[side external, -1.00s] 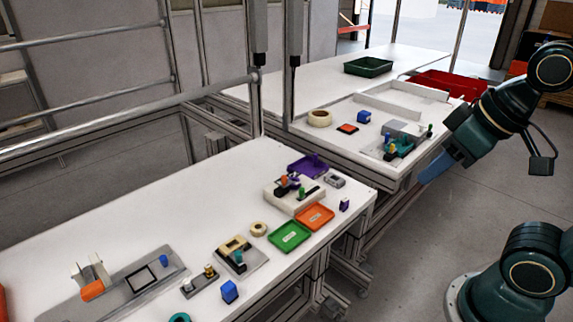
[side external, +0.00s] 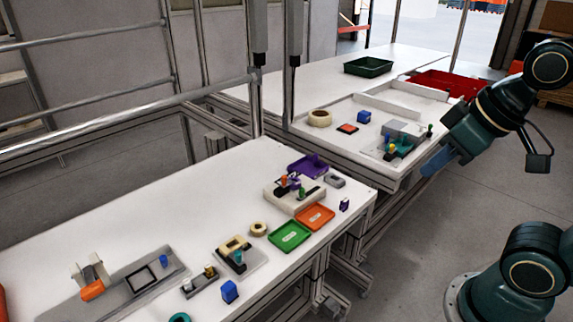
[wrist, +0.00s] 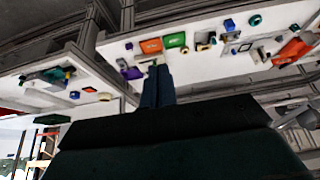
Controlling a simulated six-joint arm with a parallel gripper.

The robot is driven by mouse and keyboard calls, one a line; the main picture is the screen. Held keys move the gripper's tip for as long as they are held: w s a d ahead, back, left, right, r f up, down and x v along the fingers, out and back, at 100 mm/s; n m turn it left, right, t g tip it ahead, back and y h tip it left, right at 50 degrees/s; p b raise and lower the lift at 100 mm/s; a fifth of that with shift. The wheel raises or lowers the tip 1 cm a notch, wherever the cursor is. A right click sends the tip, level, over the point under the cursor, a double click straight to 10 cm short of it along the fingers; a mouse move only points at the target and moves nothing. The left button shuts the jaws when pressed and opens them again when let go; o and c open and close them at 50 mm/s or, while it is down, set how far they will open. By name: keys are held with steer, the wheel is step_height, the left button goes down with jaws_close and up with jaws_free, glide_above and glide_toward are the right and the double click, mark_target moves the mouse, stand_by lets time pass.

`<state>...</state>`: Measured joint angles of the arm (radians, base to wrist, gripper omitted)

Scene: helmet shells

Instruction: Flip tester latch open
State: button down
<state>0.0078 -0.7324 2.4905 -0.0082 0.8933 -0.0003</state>
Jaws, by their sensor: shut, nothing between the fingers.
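My gripper (side external: 428,172) is shut and empty. In the side view its blue fingers are beside the right edge of the far bench, close to a fixture with teal and dark parts (side external: 398,146); I cannot tell the exact gap. In the wrist view the closed fingers (wrist: 158,70) point toward the benches. A cream fixture (side external: 292,196) with orange and green knobs stands on the near bench. A grey-plated fixture (side external: 240,257) with a beige block and teal part is nearer. Which fixture is the tester, and how its latch stands, I cannot tell.
The near bench holds a green tray (side external: 289,236), an orange tray (side external: 315,216), a purple tray (side external: 308,166) and a blue block (side external: 229,291). The far bench holds a tape roll (side external: 319,118) and a blue block (side external: 363,117). Free floor lies right of the benches.

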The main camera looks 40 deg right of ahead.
steer(key=w+d+f+y, duration=0.1)
steer(key=w+d, duration=0.1)
steer(key=w, duration=0.8)
steer(key=w+d+f+y, duration=0.1)
steer(key=w+d+f, duration=0.1)
steer(key=w, duration=0.7)
steer(key=w+d+f+m+y, duration=0.2)
steer(key=w+d+f, duration=0.9)
steer(key=w+f, duration=0.1)
steer(key=shift+w+f+t, duration=0.25)
steer(key=shift+f+t, duration=0.05)
steer(key=shift+f, duration=0.2)
